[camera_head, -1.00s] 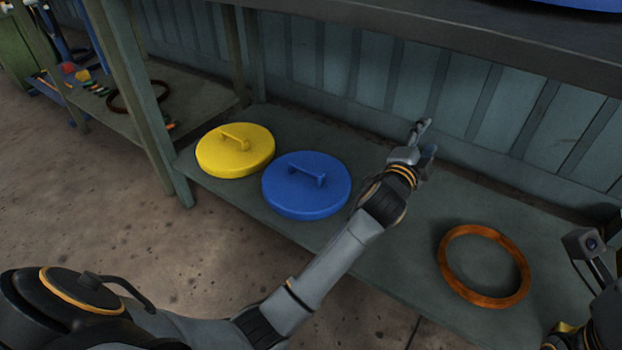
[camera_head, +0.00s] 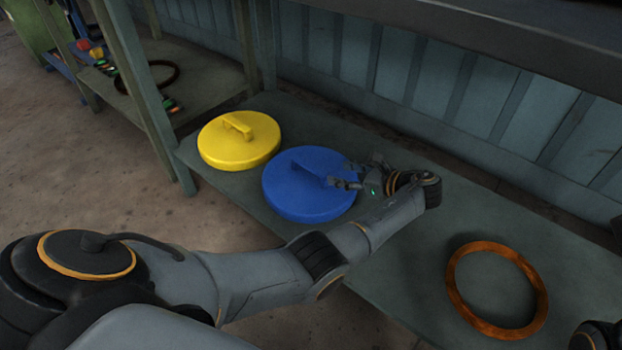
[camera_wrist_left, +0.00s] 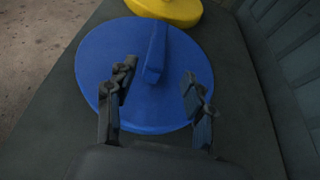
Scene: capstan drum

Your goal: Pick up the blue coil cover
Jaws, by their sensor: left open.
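The blue coil cover (camera_head: 297,196) is a round blue lid with a raised bar handle, lying flat on the lower shelf. It fills the middle of the left wrist view (camera_wrist_left: 140,55), where its handle (camera_wrist_left: 156,52) stands just beyond the fingertips. My left gripper (camera_head: 352,174) reaches over the cover's right side in the head view. In the left wrist view its two fingers (camera_wrist_left: 157,78) are spread apart with nothing between them, over the cover and short of the handle. My right gripper is not clearly seen; a dark piece shows at the bottom right corner.
A yellow lid (camera_head: 238,142) with a handle lies left of the blue cover. An orange-brown ring (camera_head: 456,292) lies on the shelf (camera_head: 405,262) to the right. A post (camera_head: 150,110) stands at the shelf's left end, a panelled wall (camera_head: 440,85) behind, and an upper shelf (camera_head: 480,35) above.

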